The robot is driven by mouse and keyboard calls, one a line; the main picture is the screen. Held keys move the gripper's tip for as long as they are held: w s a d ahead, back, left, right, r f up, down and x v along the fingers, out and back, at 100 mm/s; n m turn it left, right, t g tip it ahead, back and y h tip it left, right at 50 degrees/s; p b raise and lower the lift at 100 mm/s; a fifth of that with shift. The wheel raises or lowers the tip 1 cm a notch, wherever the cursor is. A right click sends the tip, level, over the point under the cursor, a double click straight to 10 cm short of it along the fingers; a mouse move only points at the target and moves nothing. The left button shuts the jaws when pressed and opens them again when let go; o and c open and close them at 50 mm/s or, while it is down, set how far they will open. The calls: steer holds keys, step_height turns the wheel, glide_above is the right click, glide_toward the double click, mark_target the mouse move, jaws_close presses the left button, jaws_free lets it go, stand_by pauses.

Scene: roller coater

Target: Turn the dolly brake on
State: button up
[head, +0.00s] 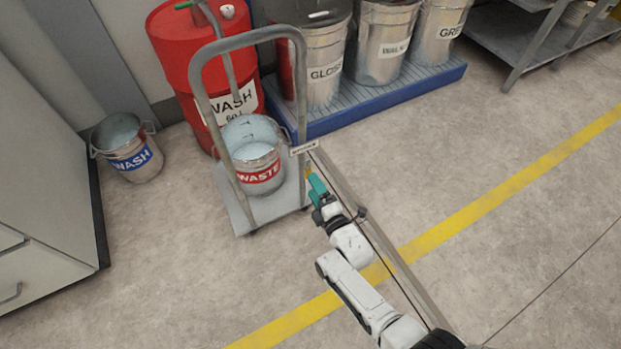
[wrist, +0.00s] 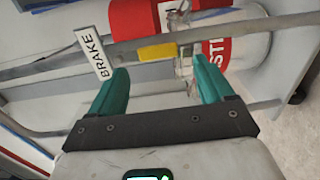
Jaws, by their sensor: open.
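The grey dolly (head: 242,217) stands before the red drum and carries the WASTE bucket (head: 259,172). A white BRAKE label (wrist: 93,50) sits by a grey bar of the dolly in the wrist view; its small plate (head: 303,147) shows in the head view. A yellow piece (wrist: 158,52) lies against that bar, right of the label. My gripper (wrist: 160,66) is open, its teal fingers on either side of the yellow piece in the picture; I cannot tell whether they touch it. In the head view my gripper (head: 313,178) is at the dolly's right side.
The red WASH drum (head: 180,58) stands behind the dolly. A blue pallet (head: 375,104) with several metal drums is at the back. A WASH bucket (head: 138,163) stands at left. The floor at right, with a yellow line (head: 475,210), is mostly clear.

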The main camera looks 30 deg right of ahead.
steer(key=s+p, duration=0.2)
steer(key=s, duration=0.5)
steer(key=shift+s+p, duration=0.15)
steer(key=shift+p, duration=0.15)
steer(key=shift+a, duration=0.1)
steer(key=s+d+r+m+g, duration=0.1)
steer(key=s+r+m+g, duration=0.3)
steer(key=s+m+g, duration=0.3)
steer(key=s+d+r+m+g, duration=0.1)
steer(key=s+r+m+g, duration=0.35)
steer(key=s, duration=0.55)
steer(key=s+d+r+m+g, duration=0.2)
steer(key=s+r+m+g, duration=0.35)
steer(key=s+m, duration=0.2)
step_height(320, 180, up, 25)
steer(key=p, duration=2.6)
steer(key=shift+s+a+n, duration=0.25)
steer(key=shift+a+n, duration=0.05)
steer(key=shift+f, duration=0.15)
